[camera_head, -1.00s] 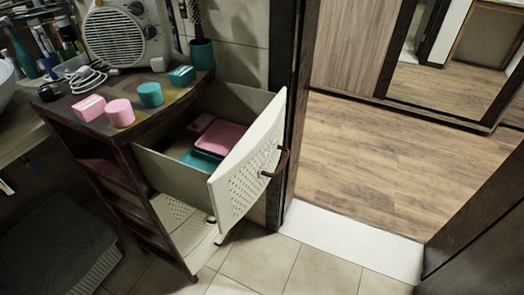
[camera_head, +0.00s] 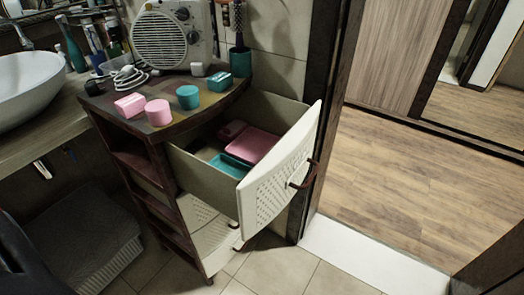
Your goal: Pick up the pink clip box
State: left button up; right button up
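A small pink box (camera_head: 130,104) with a lid stands on the top of the dark wooden cabinet, near its front left corner. It looks like the pink clip box. A pink round container (camera_head: 159,113) stands just right of it. A teal round container (camera_head: 188,97) and a teal box (camera_head: 220,82) stand further right on the same top. Neither gripper is in view. A dark shape at the lower left edge may be part of my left arm.
The cabinet's upper drawer (camera_head: 281,185) is pulled open, with a pink tray (camera_head: 252,145) and a teal tray (camera_head: 231,166) inside. A fan heater (camera_head: 172,35) and white cable (camera_head: 130,78) are behind the boxes. A sink (camera_head: 28,85) is left. A doorway opens right.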

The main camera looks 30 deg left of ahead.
aim_at(129, 106)
jog(key=u, duration=1.55)
